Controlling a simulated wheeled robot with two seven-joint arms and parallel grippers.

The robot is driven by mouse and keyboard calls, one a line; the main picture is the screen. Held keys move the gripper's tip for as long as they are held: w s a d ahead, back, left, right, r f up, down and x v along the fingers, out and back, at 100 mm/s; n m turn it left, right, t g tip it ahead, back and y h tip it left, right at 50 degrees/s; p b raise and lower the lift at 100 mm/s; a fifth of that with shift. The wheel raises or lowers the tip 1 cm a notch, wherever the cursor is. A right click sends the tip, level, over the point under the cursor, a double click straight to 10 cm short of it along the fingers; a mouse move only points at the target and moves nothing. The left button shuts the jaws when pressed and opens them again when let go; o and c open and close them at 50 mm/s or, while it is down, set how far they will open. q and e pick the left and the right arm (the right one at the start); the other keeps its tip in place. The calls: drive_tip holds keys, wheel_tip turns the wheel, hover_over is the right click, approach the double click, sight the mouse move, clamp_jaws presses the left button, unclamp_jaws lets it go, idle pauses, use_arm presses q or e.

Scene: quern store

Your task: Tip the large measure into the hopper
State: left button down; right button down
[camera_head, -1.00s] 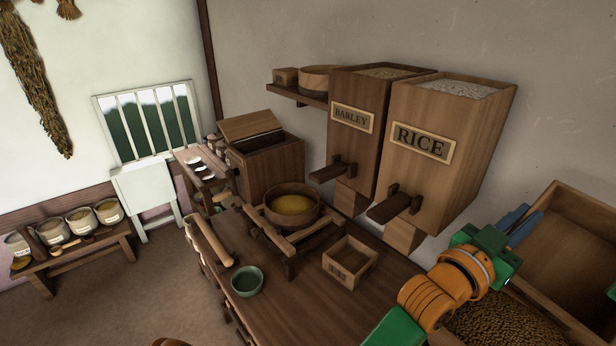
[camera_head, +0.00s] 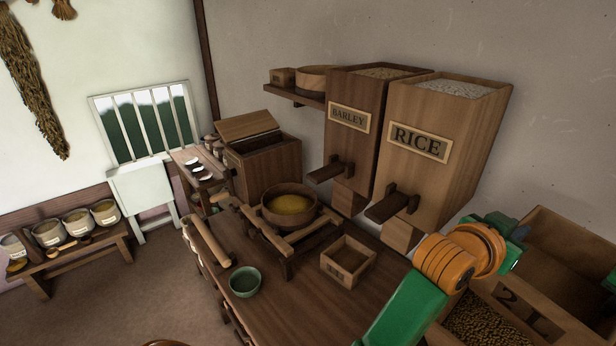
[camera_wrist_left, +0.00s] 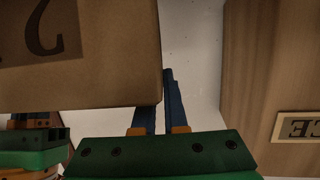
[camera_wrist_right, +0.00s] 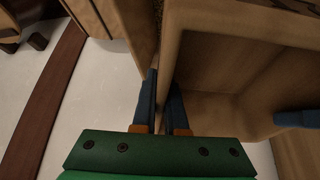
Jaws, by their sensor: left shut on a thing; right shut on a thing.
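The large measure (camera_head: 541,323), a wooden box marked "2 L", is at the lower right of the head view. It is tilted, with its open inside showing bare wood. The marked side fills the upper left of the left wrist view (camera_wrist_left: 105,75). My left gripper (camera_head: 520,232) is shut on its wall; its fingers show in the left wrist view (camera_wrist_left: 158,105). My right gripper (camera_wrist_right: 160,98) is shut on the wall on another side. A wooden container of brown grain (camera_head: 482,330) lies before and below the measure, partly hidden; I cannot tell for certain that it is the hopper.
Tall RICE (camera_head: 455,175) and BARLEY (camera_head: 352,150) bins stand against the wall, left of the measure. The table (camera_head: 290,325) carries a small empty wooden box (camera_head: 348,262), a green bowl (camera_head: 245,281) and a round wooden bowl of yellow meal (camera_head: 290,205).

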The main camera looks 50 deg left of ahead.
use_arm(q)
drive_tip(key=shift+w+r, duration=0.1)
use_arm(e)
drive_tip(key=shift+d+f, duration=0.1)
drive_tip(key=shift+f, duration=0.05)
use_arm(q)
drive_tip(key=shift+f+g, duration=0.45)
drive_tip(key=shift+g, duration=0.35)
use_arm(e)
drive_tip(key=shift+s+f+g, duration=0.25)
drive_tip(key=shift+f+g, duration=0.2)
drive_tip(key=shift+g, duration=0.45)
use_arm(q)
drive_tip(key=shift+f, duration=0.15)
use_arm(e)
drive_tip(key=shift+f, duration=0.15)
use_arm(q)
drive_tip(key=shift+a, duration=0.1)
drive_tip(key=shift+f, duration=0.1)
use_arm(e)
drive_tip(key=shift+f, duration=0.1)
